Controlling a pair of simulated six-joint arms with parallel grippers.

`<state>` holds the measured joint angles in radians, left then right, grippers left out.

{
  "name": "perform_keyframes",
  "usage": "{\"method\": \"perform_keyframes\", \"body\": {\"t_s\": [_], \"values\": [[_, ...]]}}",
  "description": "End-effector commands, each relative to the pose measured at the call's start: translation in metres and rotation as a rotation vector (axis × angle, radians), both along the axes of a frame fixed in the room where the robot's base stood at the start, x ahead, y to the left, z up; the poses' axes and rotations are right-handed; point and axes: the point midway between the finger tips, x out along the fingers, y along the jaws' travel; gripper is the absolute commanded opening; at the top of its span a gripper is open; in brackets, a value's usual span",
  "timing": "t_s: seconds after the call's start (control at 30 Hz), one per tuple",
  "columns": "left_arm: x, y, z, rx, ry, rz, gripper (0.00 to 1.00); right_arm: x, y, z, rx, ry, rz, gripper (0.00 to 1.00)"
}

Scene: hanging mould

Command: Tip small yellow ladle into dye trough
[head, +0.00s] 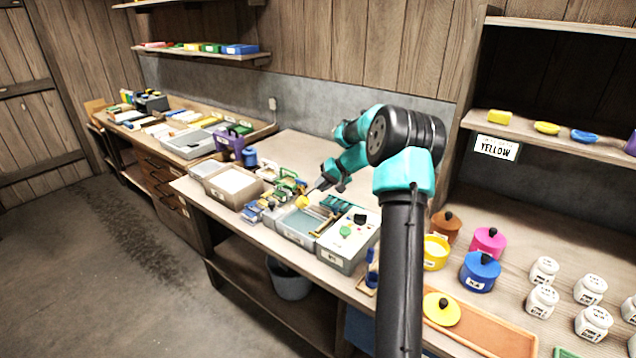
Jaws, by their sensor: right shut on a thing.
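The small yellow ladle (302,202) shows as a small yellow cup at the tip of my right gripper (320,186). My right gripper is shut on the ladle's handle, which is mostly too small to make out. The ladle is above the far part of the grey dye trough (294,239), which has a pale blue-grey inside. I cannot tell whether the cup is level or tilted, or what it holds. My left gripper is not in view.
A grey machine (346,262) with a green knob adjoins the trough on the right. Small clamps or tools crowd its left. An open yellow pot (436,252), a yellow lid (441,309), a blue pot (480,272) and several white jars stand right of my arm. The bench behind is clear.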

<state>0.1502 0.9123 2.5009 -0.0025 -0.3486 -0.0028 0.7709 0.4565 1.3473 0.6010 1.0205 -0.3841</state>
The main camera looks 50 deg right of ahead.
Motion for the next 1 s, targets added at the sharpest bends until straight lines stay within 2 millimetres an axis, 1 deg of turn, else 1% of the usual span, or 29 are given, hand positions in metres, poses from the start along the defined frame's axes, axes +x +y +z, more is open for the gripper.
{"method": "perform_keyframes", "body": {"t_s": [0.27, 0.4, 0.8, 1.0], "values": [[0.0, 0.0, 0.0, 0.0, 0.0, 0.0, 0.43, -0.013, -0.009, -0.013, 0.097, -0.153, -0.006, 0.0], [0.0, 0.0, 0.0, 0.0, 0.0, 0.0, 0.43, -0.014, -0.01, -0.027, 0.138, -0.209, -0.002, 0.0], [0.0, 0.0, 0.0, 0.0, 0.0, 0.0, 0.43, -0.021, -0.014, -0.06, 0.239, -0.369, 0.0, 0.0], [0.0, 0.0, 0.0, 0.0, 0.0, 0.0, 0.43, -0.023, -0.015, -0.067, 0.261, -0.41, -0.001, 0.0]]}}
